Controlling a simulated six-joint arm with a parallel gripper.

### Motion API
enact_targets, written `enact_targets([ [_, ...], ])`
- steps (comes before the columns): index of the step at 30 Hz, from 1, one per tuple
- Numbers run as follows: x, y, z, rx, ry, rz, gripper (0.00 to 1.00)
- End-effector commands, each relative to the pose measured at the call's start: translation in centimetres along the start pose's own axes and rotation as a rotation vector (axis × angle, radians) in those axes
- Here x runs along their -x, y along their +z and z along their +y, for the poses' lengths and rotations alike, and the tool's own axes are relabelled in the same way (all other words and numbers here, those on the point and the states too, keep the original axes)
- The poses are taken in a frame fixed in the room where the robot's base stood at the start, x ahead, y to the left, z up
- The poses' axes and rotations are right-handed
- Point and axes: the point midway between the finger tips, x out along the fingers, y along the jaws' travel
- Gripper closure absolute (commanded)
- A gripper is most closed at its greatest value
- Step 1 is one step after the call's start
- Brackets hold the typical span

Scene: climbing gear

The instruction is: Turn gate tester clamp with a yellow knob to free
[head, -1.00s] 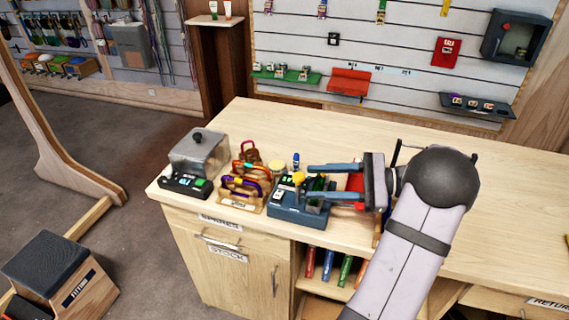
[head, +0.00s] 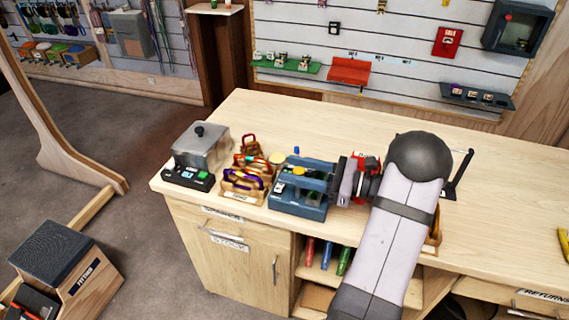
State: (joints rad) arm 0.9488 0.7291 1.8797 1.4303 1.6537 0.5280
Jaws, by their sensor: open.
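The gate tester (head: 297,208) is a blue-grey box near the front edge of the bench, left of my arm. Its yellow knob (head: 298,171) shows as a small patch between the fingers of my gripper (head: 287,169). My gripper is open and reaches in from the right. One blue finger lies on the far side of the knob and one on the near side. I cannot tell whether either finger touches the knob. The fingers hide much of the tester's top, so the clamp's setting cannot be read.
Left of the tester stand a wooden rack (head: 240,197) of coloured carabiners and a grey lidded box (head: 201,151) behind a dark device with buttons (head: 188,179). A black stand (head: 458,176) is right of my arm. The bench (head: 505,210) is mostly clear on the right.

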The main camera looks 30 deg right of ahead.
Motion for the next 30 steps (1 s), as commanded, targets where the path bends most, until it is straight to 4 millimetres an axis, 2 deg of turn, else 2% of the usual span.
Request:
enact_targets([
  [3,-1.5,0.2,0.1,-0.001,0.003,0.0,0.59],
  [7,-2.6,0.1,0.1,-0.001,0.002,0.0,0.59],
  [19,-3.2,0.0,0.0,0.001,0.0,0.0,0.59],
  [24,-3.2,0.0,0.0,0.001,0.0,0.0,0.99],
  [30,-3.1,0.0,0.0,0.001,-0.003,0.0,1.0],
])
